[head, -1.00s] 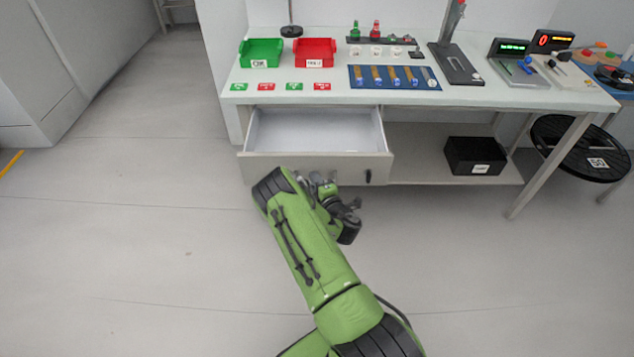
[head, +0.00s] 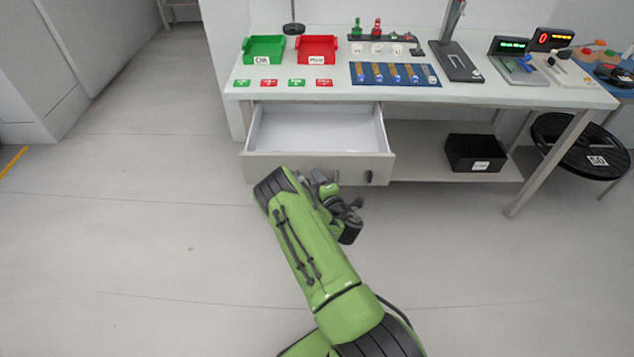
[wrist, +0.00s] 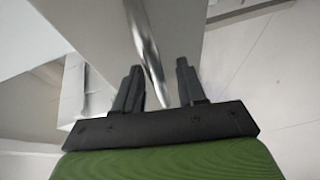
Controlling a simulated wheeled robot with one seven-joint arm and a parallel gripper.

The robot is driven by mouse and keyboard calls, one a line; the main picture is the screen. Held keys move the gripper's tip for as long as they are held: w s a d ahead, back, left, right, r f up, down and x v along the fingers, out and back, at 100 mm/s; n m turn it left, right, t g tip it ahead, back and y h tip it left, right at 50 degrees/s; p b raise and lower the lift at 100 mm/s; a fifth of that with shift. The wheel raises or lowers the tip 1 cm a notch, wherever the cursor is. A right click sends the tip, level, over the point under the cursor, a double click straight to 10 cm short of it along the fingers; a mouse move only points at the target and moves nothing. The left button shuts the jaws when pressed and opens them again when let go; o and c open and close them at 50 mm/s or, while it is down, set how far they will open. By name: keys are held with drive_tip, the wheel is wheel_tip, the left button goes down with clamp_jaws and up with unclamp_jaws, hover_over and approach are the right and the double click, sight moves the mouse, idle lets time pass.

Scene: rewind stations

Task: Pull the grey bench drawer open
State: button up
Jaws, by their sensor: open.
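The grey bench drawer (head: 290,162) is pulled out from under the bench top, and its pale interior shows empty in the head view. My gripper (head: 325,181) is at the drawer's front, low and near the middle; my arm hides part of the front panel there. In the wrist view my gripper (wrist: 158,66) has its two black fingers apart. A shiny metal handle bar (wrist: 143,38) runs down between the fingers. Whether either finger touches the bar cannot be told.
The bench top (head: 300,90) holds a green bin (head: 264,50), a red bin (head: 317,50) and a blue mat (head: 393,82). A black box (head: 474,153) sits on the lower shelf. A black round stool (head: 578,145) stands at right. The floor left of the drawer is clear.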

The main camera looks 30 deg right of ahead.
drive_tip(key=b+v, duration=0.6)
drive_tip(key=v, duration=0.6)
drive_tip(key=shift+b, duration=0.35)
